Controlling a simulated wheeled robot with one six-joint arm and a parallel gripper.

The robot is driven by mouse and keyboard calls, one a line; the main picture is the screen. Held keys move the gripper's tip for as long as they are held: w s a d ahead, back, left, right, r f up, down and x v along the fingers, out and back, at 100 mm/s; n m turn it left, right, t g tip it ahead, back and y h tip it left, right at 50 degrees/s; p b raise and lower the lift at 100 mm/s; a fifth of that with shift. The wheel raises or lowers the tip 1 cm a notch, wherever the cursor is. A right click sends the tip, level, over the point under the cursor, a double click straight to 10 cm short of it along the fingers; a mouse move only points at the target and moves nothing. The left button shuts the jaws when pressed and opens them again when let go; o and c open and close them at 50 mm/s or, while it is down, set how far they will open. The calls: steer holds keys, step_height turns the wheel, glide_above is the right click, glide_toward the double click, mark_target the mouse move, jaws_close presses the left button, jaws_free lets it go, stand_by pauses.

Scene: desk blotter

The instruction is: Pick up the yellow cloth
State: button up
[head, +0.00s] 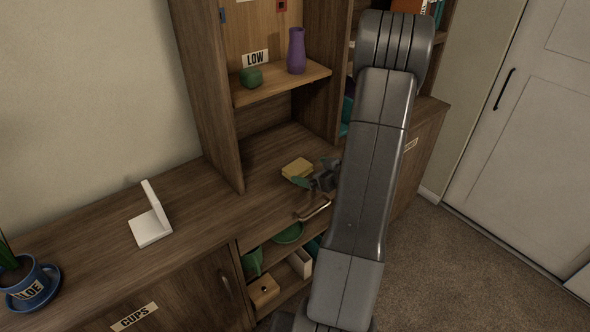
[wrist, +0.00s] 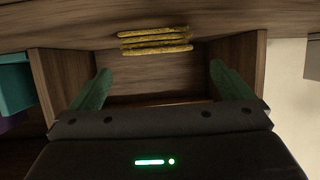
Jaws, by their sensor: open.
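The yellow cloth (head: 297,168) is folded into a small stack. It lies on the wooden counter inside the hutch bay, below the shelf marked LOW. In the wrist view the folded cloth (wrist: 155,41) is straight ahead, beyond the fingertips, with its layered edge facing me. My gripper (head: 312,182) is just in front of the cloth at the counter's front, partly hidden by my arm in the head view. In the wrist view its two green fingers (wrist: 160,80) are wide apart with nothing between them. The cloth looks apart from both fingers.
The LOW shelf (head: 285,82) with a purple vase (head: 296,51) and a green object (head: 251,77) hangs above the cloth. Upright hutch panels flank the bay. Below the counter is an open compartment with a green bowl (head: 288,233). A white stand (head: 150,222) is to the left.

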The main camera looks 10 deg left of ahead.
mark_target(300, 167)
steer(key=shift+x, duration=3.85)
steer(key=shift+w+d+f, duration=0.15)
steer(key=c, duration=0.9)
